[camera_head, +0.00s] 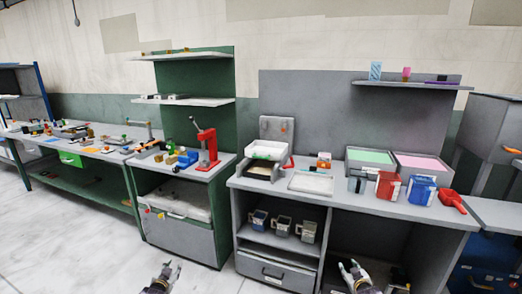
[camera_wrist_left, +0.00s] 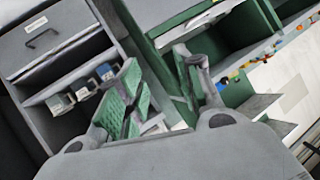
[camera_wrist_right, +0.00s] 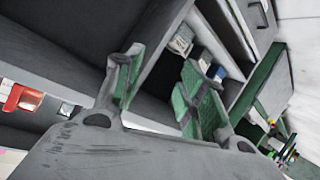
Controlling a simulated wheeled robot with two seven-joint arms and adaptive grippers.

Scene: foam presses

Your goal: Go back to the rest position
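My left gripper (camera_head: 163,277) is low in the head view, in front of the green workbench. Its fingers stand apart with nothing between them, and it shows open in the left wrist view (camera_wrist_left: 165,95). My right gripper (camera_head: 355,275) is low in the head view, in front of the grey workbench's lower shelves. Its fingers are apart and empty in the right wrist view (camera_wrist_right: 160,90). Both grippers are clear of the benches and touch nothing that I can see.
The grey workbench (camera_head: 345,200) holds a white press (camera_head: 267,150), green and pink foam bins (camera_head: 370,156), and coloured jugs. A red arbor press (camera_head: 206,143) stands on the green bench. The floor (camera_head: 60,250) at the left is free.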

